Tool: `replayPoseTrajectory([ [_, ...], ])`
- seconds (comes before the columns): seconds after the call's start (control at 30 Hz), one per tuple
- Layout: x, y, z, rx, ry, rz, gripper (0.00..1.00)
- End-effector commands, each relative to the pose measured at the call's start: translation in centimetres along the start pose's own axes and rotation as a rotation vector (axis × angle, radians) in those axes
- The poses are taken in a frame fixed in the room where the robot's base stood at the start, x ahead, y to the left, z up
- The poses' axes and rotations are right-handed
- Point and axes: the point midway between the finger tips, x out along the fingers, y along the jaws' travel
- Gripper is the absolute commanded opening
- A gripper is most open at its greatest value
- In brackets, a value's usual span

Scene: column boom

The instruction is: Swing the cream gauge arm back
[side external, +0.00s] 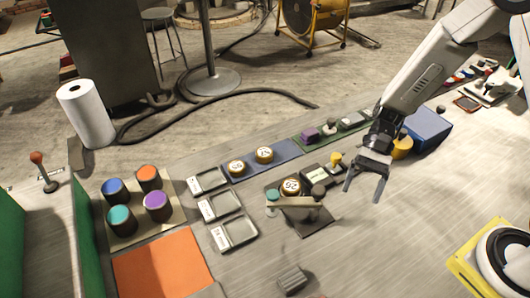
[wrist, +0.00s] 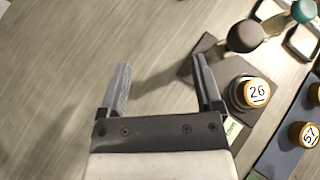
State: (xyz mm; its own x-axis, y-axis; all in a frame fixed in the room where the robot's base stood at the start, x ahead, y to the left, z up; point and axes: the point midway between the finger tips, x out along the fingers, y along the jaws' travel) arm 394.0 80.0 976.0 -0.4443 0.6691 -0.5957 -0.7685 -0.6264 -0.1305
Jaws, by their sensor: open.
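The cream gauge arm (side external: 296,202) is a short bar on a dark base plate (side external: 312,222) in the side view. A teal knob (side external: 272,195) is at its left end and a dark brown knob (side external: 318,191) near its right end. A gold-rimmed numbered dial (side external: 290,187) sits just behind it. In the wrist view the cream arm (wrist: 273,25) runs between the dark knob (wrist: 245,36) and the teal knob (wrist: 303,11), at the upper right. My gripper (side external: 362,190) is open and empty, to the right of the arm and apart from it; its fingers (wrist: 162,75) show in the wrist view.
A yellow-knobbed part (side external: 335,159) stands behind the dial. Three grey trays (side external: 236,232) lie to the left, and a blue box (side external: 428,130) is behind my gripper. A small grey block (side external: 291,279) lies in front.

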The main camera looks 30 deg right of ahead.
Motion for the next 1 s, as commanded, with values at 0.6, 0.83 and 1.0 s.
replayPoseTrajectory([
  [0.6, -2.1, 3.1, 0.1, -0.232, 0.352, 0.175, 0.84],
  [0.83, -3.2, 3.9, 0.1, -0.330, 0.482, 0.233, 0.84],
  [1.0, -4.1, 4.3, 0.1, -0.407, 0.575, 0.273, 0.84],
])
